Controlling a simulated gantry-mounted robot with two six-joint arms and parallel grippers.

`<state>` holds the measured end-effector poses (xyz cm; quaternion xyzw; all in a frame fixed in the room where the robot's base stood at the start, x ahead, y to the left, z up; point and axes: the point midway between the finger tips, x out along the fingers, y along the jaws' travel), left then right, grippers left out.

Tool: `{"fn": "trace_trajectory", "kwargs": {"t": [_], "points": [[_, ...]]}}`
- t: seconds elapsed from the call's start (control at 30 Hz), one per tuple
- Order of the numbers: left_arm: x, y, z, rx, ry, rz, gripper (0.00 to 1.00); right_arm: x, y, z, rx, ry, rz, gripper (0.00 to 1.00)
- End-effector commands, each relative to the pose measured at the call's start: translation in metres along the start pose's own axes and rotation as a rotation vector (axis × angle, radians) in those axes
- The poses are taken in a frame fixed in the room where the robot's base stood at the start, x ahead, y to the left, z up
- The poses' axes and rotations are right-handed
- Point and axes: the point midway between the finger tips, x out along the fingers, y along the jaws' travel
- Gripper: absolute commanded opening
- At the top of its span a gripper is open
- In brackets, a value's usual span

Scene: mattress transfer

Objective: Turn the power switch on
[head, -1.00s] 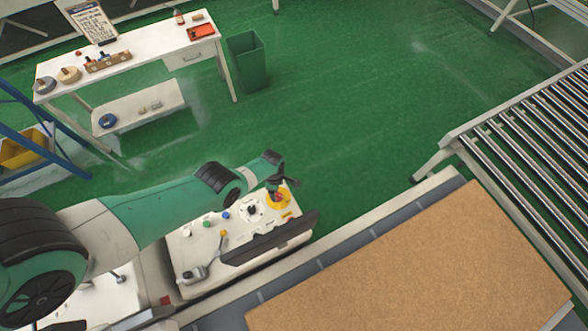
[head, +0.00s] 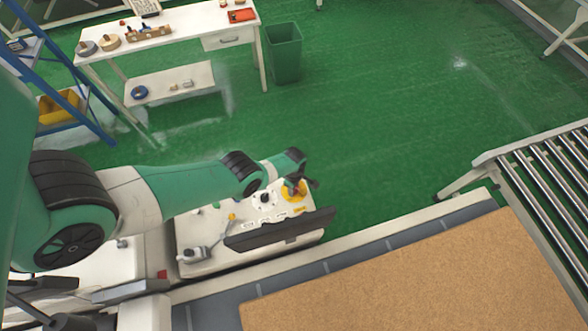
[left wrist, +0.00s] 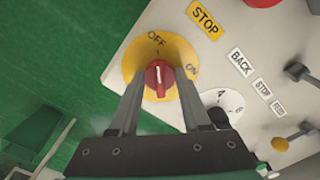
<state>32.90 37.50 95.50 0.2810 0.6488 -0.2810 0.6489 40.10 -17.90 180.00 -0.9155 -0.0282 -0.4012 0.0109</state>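The power switch (left wrist: 158,75) is a red rotary knob on a yellow disc marked OFF and ON. Its white line points toward OFF. In the head view, the switch's yellow disc (head: 287,193) shows at the far end of the white control panel (head: 195,265), partly hidden by my gripper. My left gripper (left wrist: 160,78) is open, with one finger on each side of the red knob. Small gaps seem to show between fingers and knob. In the head view, the left gripper (head: 301,184) is over the switch. My right gripper is not in view.
The panel also has a yellow STOP label (left wrist: 205,19), a black-and-white dial (left wrist: 222,103) beside the right finger, and levers (left wrist: 300,72). A dark bar (head: 280,230) runs along the panel's near side. A brown mattress board (head: 420,275) and roller conveyor (head: 545,175) lie to the right.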

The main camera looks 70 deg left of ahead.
Motion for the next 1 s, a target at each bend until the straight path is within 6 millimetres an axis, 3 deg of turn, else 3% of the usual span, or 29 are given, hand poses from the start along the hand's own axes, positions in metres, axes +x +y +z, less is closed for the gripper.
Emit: {"fn": "trace_trajectory", "kwargs": {"t": [0.03, 0.23, 0.67, 1.0], "points": [[0.0000, 0.0000, 0.0000, 0.000, 0.000, 0.000, 0.34, 0.0000, 0.0000, 0.0000, 0.000, 0.000, 0.000, 1.00], [0.0000, 0.0000, 0.0000, 0.000, 0.000, 0.000, 0.00, 0.0000, 0.0000, 0.0001, 0.000, 0.000, 0.000, 1.00], [0.0002, 0.0000, 0.0000, 0.065, 0.000, 0.000, 0.00, -0.0001, 0.0000, 0.0002, 0.000, 0.000, 0.000, 1.00], [0.0003, -0.0001, 0.0000, 0.307, 0.000, 0.000, 0.00, -0.0002, 0.0000, 0.0002, 0.000, 0.000, 0.000, 1.00]]}}
